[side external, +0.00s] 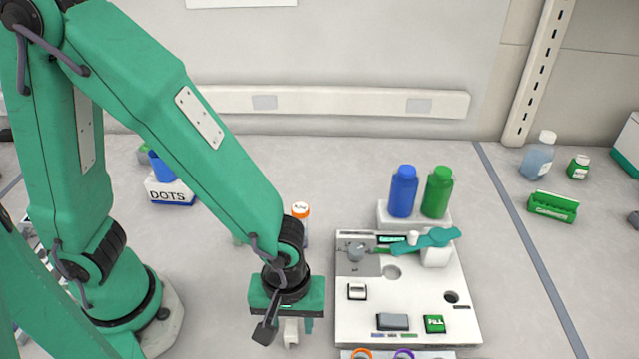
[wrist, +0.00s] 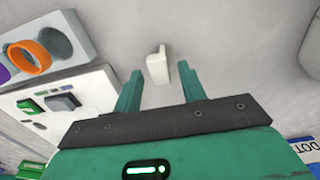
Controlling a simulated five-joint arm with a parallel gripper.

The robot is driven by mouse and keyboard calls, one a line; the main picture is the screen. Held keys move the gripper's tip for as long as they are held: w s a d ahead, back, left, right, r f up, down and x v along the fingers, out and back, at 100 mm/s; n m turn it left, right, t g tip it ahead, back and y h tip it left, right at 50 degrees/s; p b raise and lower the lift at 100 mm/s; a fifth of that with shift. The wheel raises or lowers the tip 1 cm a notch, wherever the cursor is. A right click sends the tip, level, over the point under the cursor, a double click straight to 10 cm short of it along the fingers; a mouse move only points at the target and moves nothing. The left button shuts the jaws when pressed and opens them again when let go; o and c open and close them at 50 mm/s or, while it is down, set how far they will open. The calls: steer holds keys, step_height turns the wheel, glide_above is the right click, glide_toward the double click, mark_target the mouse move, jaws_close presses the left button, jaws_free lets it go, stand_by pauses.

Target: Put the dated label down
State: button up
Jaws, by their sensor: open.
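A small white upright piece (wrist: 158,66) stands on the grey bench in the wrist view, just beyond and between my fingertips. I take it for the dated label, but no date can be read on it. It also shows as a white piece (side external: 291,332) under my gripper in the side view. My gripper (wrist: 159,72) is open, with a visible gap between each green finger and the piece. In the side view my gripper (side external: 289,325) points down at the bench, left of the white board. The arm hides part of the bench behind it.
The white board (side external: 400,310) holds a green PILL block (side external: 435,324), a grey block (side external: 393,322) and a teal tool (side external: 428,240). Blue (side external: 403,192) and green (side external: 438,193) bottles stand behind. A DOTS box (side external: 171,193) sits at left. Orange and purple rings lie at front.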

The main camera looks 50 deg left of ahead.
mark_target(291, 324)
step_height(291, 324, up, 10)
stand_by(0.6)
steer(key=shift+r, duration=0.1)
stand_by(0.4)
steer(key=w+a+r+m+t, duration=0.1)
steer(key=a+r+m, duration=0.3)
steer(key=a, duration=0.6)
steer(key=w+a+r+m+t, duration=0.1)
steer(key=a+r+m+t, duration=0.3)
steer(key=a+r, duration=0.3)
steer(key=a+m, duration=0.1)
steer(key=a, duration=0.2)
steer(key=shift+a+r+t, duration=0.3)
steer(key=shift+a+r, duration=0.05)
steer(key=shift+a, duration=0.05)
